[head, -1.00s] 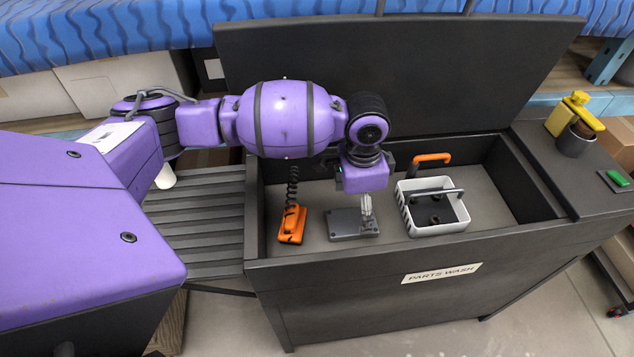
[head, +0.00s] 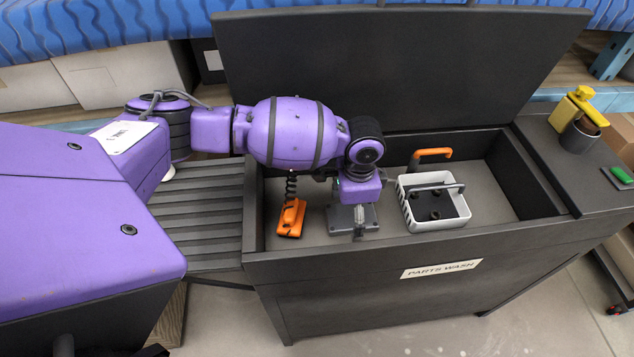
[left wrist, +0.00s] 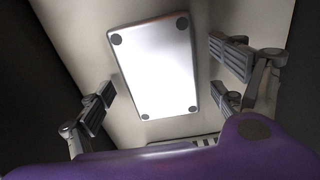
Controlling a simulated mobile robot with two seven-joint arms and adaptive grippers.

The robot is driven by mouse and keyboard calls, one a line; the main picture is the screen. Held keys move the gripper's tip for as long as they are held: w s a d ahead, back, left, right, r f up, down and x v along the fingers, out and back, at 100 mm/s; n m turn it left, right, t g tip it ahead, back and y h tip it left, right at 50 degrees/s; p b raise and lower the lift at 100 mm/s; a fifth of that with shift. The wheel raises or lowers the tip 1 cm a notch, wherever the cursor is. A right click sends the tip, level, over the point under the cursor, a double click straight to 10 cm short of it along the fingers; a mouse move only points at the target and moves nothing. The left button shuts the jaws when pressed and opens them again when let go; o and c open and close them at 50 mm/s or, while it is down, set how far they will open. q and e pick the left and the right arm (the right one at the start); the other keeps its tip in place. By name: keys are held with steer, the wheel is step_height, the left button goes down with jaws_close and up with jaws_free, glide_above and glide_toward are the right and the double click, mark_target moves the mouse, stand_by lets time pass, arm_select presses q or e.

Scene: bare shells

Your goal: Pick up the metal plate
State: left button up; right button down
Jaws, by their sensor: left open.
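The metal plate (head: 338,224) is a flat grey rectangle with dark round corner spots, lying on the floor of the dark wash basin. In the left wrist view the plate (left wrist: 155,70) looks bright, with its dark corner spots showing. My left gripper (head: 358,226) points down over the plate's right part in the head view and hides some of it. In the left wrist view its open fingers (left wrist: 163,97) stand apart on either side of the plate, with nothing between them that they touch. The height gap to the plate is hard to judge. My right gripper is not in view.
An orange handset (head: 291,217) on a coiled cord lies left of the plate. A white basket (head: 436,222) with dark parts stands close on the right, with an orange handle (head: 432,153) behind it. The basin walls (head: 255,215) surround them; the raised lid (head: 400,70) stands behind.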

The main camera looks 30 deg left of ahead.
mark_target(352, 214)
arm_select(q)
steer(key=shift+w+d+r, duration=0.1)
steer(key=shift+r, duration=0.05)
steer(key=c, duration=1.6)
step_height(352, 214, up, 10)
steer(key=shift+r+p, duration=0.1)
steer(key=shift+p, duration=0.2)
